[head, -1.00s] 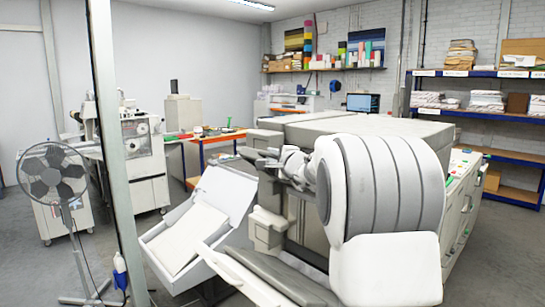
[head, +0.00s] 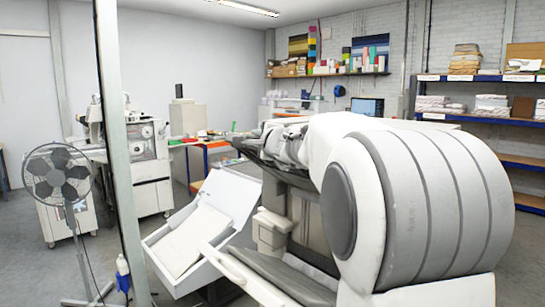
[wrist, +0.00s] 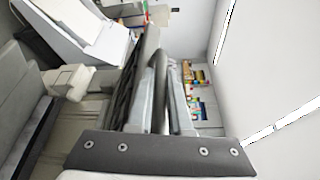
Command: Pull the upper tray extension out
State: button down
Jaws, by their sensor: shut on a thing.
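The upper tray extension (head: 272,163) shows in the head view as a dark, thin piece sticking out to the left from the end of the large pale machine, above its white tray parts. My gripper (wrist: 163,68) is shut on its edge: in the wrist view a rounded grey rim lies between the two pale fingers. The dark ribbed side of the extension (wrist: 124,85) runs along the left finger. In the head view my bulky arm hides much of the machine, and the grip itself is hard to make out.
A lower grey tray (head: 285,281) juts out beneath. An open white bin (head: 205,228) stands to the left of the machine. A post (head: 120,150) and a fan (head: 58,185) stand further left.

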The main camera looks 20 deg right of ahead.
jog(key=a+r, duration=0.1)
jog(key=s+a+r, duration=0.1)
jog(key=a, duration=0.1)
jog(key=shift+s+a+r, duration=0.1)
jog(key=shift+a+r, duration=0.1)
jog(key=shift+r, duration=0.15)
jog(key=c, duration=0.8)
grip_release()
jog(key=shift+a+r, duration=0.1)
jog(key=shift+a, duration=0.05)
jog(key=shift+c, duration=0.2)
jog(key=shift+s, duration=0.1)
